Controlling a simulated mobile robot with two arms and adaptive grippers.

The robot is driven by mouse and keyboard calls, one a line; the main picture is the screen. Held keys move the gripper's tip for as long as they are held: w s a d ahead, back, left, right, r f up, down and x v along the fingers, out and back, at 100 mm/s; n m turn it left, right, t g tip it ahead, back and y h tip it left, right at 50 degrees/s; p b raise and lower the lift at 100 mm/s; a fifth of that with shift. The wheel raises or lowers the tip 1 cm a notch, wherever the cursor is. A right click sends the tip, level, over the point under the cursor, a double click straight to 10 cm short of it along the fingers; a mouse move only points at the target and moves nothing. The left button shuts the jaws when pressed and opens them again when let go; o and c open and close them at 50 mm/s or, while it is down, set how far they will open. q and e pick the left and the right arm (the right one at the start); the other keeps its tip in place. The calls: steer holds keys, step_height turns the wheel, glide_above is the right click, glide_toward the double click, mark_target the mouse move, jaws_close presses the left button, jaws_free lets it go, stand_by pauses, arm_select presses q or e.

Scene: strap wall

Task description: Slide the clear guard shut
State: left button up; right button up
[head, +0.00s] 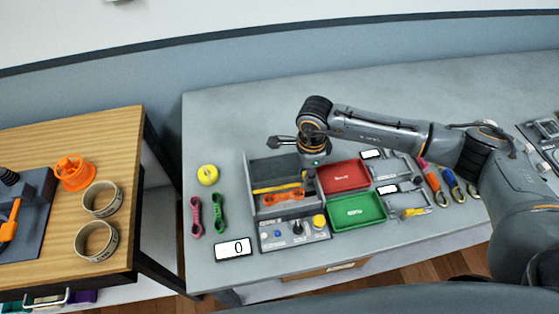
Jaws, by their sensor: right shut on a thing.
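The fixture (257,206) stands on the grey bench, with a dark grey back part, a yellow bar (277,188) across it and an orange strap (283,197) lying in its bay. The clear guard is hard to make out against the fixture. My right gripper (310,187) points down at the fixture's right side, shut on what seems to be the guard's edge or grip; the fingertips are small and partly hidden. My left gripper is not in view.
A control panel (283,241) with a black knob and a yellow button fronts the fixture. Red (343,175) and green (357,210) trays sit to its right. Pink (197,216) and green (219,213) straps, a yellow roll (207,175) and a counter display (234,250) lie left.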

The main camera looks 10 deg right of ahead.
steer(key=shift+s+d+f+p, duration=0.1)
steer(key=shift+s+f+p, duration=0.1)
steer(key=shift+s, duration=0.95)
steer(key=shift+s+f+p, duration=0.1)
steer(key=shift+s+p, duration=0.1)
steer(key=shift+s, duration=0.9)
steer(key=shift+s+d+f+p, duration=0.1)
steer(key=shift+s+f+p, duration=0.1)
steer(key=shift+s, duration=0.95)
steer(key=o, duration=0.5)
steer(key=shift+o, duration=0.2)
steer(key=shift+w, duration=0.1)
steer(key=shift+w, duration=0.1)
step_height(320, 180, up, 6)
steer(key=p, duration=0.3)
steer(key=shift+w+r, duration=0.15)
steer(key=shift+r, duration=0.1)
